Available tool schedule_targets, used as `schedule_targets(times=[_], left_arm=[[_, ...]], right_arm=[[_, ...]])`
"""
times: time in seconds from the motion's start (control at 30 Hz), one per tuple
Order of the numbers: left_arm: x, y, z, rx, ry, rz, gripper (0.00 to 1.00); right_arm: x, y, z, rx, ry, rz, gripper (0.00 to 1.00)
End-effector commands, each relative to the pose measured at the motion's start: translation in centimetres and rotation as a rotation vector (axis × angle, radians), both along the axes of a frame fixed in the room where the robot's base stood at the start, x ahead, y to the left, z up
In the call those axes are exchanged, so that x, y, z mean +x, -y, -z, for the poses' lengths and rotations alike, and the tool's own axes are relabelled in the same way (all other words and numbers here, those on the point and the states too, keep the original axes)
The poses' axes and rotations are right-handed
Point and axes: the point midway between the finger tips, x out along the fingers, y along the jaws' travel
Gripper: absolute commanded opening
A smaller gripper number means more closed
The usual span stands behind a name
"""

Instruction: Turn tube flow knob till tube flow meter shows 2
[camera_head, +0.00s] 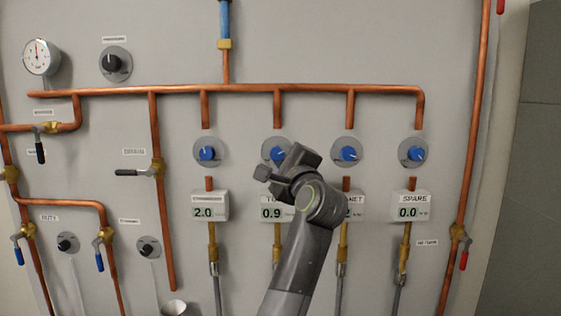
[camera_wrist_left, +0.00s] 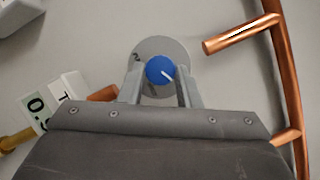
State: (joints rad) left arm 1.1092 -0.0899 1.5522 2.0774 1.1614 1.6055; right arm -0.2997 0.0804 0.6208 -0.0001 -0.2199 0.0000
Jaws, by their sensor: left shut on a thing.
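The tube flow knob is a blue knob with a white mark on a grey round plate (camera_head: 267,149), second from the left in a row of blue knobs. My left gripper (camera_head: 274,165) covers part of it in the head view. The left wrist view shows the blue knob (camera_wrist_left: 160,69) between the two fingers of my left gripper (camera_wrist_left: 161,88), which is shut on it. The tube flow meter (camera_head: 271,213) reads 0.9, and my arm hides its right part. The meter also shows tilted in the left wrist view (camera_wrist_left: 38,108). My right gripper is not in view.
The left neighbouring meter (camera_head: 208,206) reads 2.0, and the spare meter (camera_head: 409,207) reads 0.0. Blue knobs (camera_head: 206,153) (camera_head: 347,154) flank the tube knob. Copper pipes (camera_head: 240,88) run above, and one pipe (camera_wrist_left: 240,35) lies close to the gripper.

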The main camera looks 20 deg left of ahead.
Motion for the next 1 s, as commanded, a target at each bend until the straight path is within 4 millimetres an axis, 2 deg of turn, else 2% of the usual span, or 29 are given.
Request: schedule_targets(times=[0.53,1.0], left_arm=[[0.1,0.2,-0.8,-0.464,0.134,0.003,0.08],[0.1,0.2,-0.9,-0.655,0.190,0.005,0.07]], right_arm=[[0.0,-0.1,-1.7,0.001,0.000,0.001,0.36],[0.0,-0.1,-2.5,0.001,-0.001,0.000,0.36]])
